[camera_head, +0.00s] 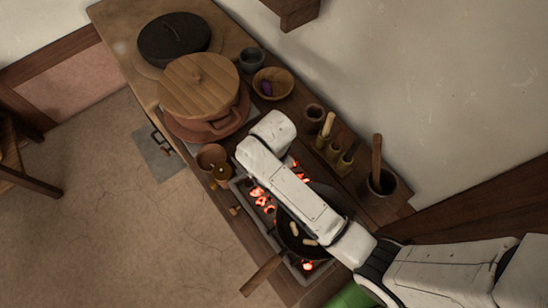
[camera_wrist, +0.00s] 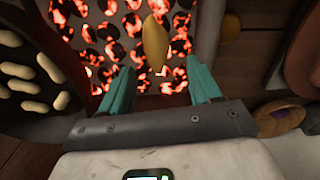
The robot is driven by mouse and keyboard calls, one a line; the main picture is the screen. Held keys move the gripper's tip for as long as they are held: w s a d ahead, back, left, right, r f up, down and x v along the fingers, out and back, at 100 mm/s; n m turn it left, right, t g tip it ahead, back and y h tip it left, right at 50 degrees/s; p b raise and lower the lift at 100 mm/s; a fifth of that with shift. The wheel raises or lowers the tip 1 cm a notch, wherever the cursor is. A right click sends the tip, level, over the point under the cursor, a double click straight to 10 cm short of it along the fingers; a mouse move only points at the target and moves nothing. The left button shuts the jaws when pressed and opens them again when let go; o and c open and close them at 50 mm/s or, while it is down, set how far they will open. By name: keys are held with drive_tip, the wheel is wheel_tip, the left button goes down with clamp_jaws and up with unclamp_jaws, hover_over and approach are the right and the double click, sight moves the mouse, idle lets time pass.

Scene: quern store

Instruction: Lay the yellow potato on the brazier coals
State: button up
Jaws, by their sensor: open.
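My gripper (camera_wrist: 160,75) is open, with two teal fingers apart and nothing between their tips. The elongated yellow potato (camera_wrist: 155,43) is just beyond the fingertips in the wrist view, against the glowing coals. It appears to rest on them, though any small gap is hard to judge. The brazier coals (camera_wrist: 85,40) are orange and black; they also show in the head view (camera_head: 262,197). There my white arm hides the gripper and the potato.
A dark pan (camera_wrist: 20,70) with several pale pods covers part of the brazier. A rounded yellow-orange thing (camera_wrist: 230,27) lies beside the brazier. A bowl (camera_head: 272,83) holding something purple, a wooden-lidded pot (camera_head: 198,84) and several cups along the wall crowd the counter.

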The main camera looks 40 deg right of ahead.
wheel_tip(320, 180, up, 7)
drive_tip(key=s+d+n, duration=0.2)
drive_tip(key=s+n, duration=0.3)
drive_tip(key=s+d+n, duration=0.3)
drive_tip(key=s+n, duration=0.2)
drive_tip(key=s+d+n+t, duration=0.1)
drive_tip(key=s+d+n, duration=0.1)
drive_tip(key=s+n, duration=0.3)
drive_tip(key=shift+s+d, duration=0.25)
drive_tip(key=shift+s, duration=0.15)
drive_tip(key=shift+s+d+n, duration=0.2)
drive_tip(key=shift+s+n, duration=0.15)
drive_tip(key=shift+n, duration=0.15)
